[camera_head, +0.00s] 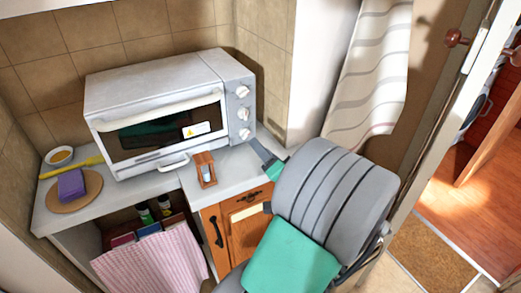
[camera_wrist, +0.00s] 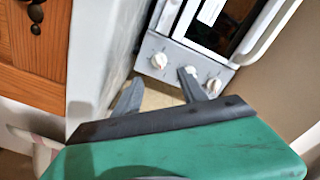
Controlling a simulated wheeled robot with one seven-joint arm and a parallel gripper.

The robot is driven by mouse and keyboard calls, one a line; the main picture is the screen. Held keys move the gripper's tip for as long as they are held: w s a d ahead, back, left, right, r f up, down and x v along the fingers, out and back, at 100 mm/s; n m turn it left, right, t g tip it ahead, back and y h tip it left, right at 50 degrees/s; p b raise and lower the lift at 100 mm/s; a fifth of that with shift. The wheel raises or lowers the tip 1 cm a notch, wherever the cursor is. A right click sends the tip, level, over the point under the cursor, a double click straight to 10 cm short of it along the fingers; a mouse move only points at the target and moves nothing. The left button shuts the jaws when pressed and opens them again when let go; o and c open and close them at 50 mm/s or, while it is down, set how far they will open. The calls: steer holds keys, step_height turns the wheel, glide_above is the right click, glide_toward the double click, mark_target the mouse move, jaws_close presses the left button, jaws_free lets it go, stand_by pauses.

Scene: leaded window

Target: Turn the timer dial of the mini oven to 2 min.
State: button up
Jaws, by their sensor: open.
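The white mini oven (camera_head: 150,88) stands on the counter, with a grey control panel on its right side. The panel carries three white dials: top (camera_head: 242,91), middle (camera_head: 243,114) and bottom (camera_head: 245,134). The markings are too small to read, so I cannot tell which is the timer. My gripper (camera_head: 256,145) is just in front of and to the lower right of the bottom dial. In the wrist view my gripper (camera_wrist: 160,78) is open and empty. The bottom dial (camera_wrist: 159,61) appears beyond the gap between the fingers; one fingertip overlaps the middle dial (camera_wrist: 188,71).
A small wooden holder (camera_head: 206,169) stands on the counter in front of the oven. A round board (camera_head: 72,202) with a purple sponge (camera_head: 71,184) lies at left. A wooden cabinet (camera_head: 235,225) is below the counter. A striped curtain (camera_head: 370,70) hangs at right.

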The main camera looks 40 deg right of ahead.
mark_target(248, 135)
steer(key=shift+f+n+b, duration=0.3)
steer(key=shift+f+b, duration=0.4)
steer(key=shift+b, duration=0.55)
steer(key=shift+a+r+b, duration=0.1)
steer(key=shift+r+b, duration=0.05)
steer(key=shift+b, duration=0.45)
steer(key=x, duration=0.2)
steer(key=p+x, duration=0.1)
steer(key=x, duration=0.2)
steer(key=r+x, duration=0.1)
steer(key=x, duration=0.2)
steer(key=shift+p, duration=0.35)
steer(key=shift+s, duration=0.1)
steer(key=shift+c, duration=0.3)
steer(key=shift+f, duration=0.1)
jaws_close()
